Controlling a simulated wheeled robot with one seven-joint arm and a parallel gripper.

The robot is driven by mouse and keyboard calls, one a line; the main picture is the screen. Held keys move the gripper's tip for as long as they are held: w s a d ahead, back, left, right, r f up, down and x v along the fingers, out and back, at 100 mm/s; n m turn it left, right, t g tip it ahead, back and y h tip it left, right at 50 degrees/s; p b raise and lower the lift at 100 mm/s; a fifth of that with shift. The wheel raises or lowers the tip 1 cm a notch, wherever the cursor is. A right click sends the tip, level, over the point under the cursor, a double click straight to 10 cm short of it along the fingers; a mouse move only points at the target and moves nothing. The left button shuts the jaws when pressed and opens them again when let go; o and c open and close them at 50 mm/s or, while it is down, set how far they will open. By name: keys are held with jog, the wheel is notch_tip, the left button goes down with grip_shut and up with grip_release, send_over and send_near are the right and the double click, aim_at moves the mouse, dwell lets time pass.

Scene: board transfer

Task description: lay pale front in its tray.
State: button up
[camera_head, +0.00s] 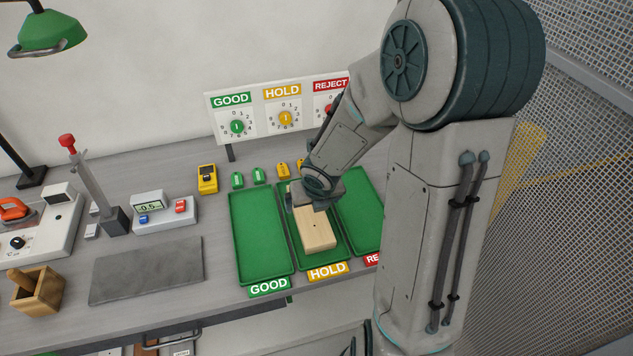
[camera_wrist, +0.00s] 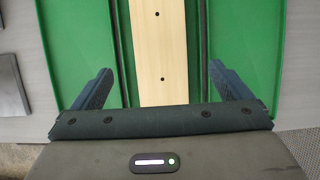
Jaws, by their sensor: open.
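The pale front, a light wooden board (camera_head: 319,235) with small dark holes, lies in the green HOLD tray (camera_head: 293,240), the middle one of three. It also shows between my fingers in the wrist view (camera_wrist: 160,45). My gripper (camera_head: 308,203) is over the far end of the board. In the wrist view my gripper (camera_wrist: 160,78) is open, with one finger on each side of the board and a gap to both edges. The board's far end is hidden under my gripper in the head view.
The GOOD tray (camera_head: 262,240) on the left is empty; the REJECT tray (camera_head: 362,215) on the right shows no board but is partly hidden by my arm. A dial panel (camera_head: 260,122) stands behind. A grey mat (camera_head: 146,270) and gauge box (camera_head: 165,210) lie left.

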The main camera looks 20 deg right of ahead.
jog(key=p+v, duration=0.1)
jog(key=v, duration=0.5)
jog(key=shift+r, duration=0.15)
jog(key=shift+s, duration=0.1)
dwell(0.7)
jog(key=s+r+m+b, duration=0.3)
jog(key=s+m, duration=0.4)
jog(key=m, duration=1)
jog(key=s+r+m+b, duration=0.3)
jog(key=s+m, duration=0.4)
jog(key=m, duration=1.1)
jog(key=shift+s+r+g, duration=0.3)
jog(key=shift+r, duration=0.55)
